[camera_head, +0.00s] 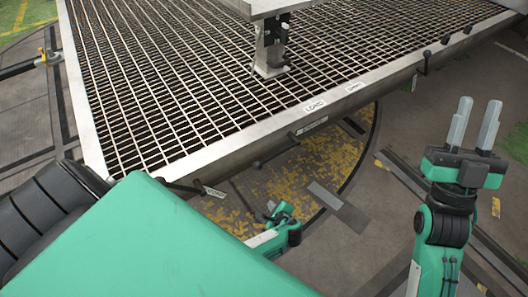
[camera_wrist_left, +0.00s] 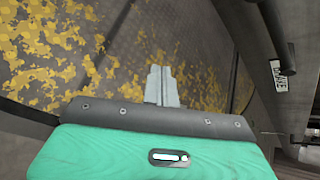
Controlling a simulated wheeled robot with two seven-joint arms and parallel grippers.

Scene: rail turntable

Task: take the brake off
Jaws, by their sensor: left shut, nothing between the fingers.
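The turntable's grated deck has a pale metal rim (camera_head: 240,150) with dark handles under it. I cannot tell which one is the brake. One dark handle (camera_head: 275,152) sits under the middle of the near edge, and another (camera_head: 182,187) is nearer the left corner beside a small tag (camera_head: 214,191). My left gripper (camera_head: 271,208) is low beside the rim, shut and empty. In the left wrist view its fingers (camera_wrist_left: 162,85) are together, with a dark bar with a rounded end (camera_wrist_left: 278,45) and a tag (camera_wrist_left: 278,75) to the right, apart from them. My right gripper (camera_head: 474,122) is open and empty at the right.
White labels (camera_head: 313,106) lie along the rim. A metal post (camera_head: 269,55) stands on the deck under a pale panel. Worn yellow paint (camera_head: 320,165) covers the floor by the rim. Dark rails (camera_head: 425,185) cross the floor at the right. Open floor lies between my grippers.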

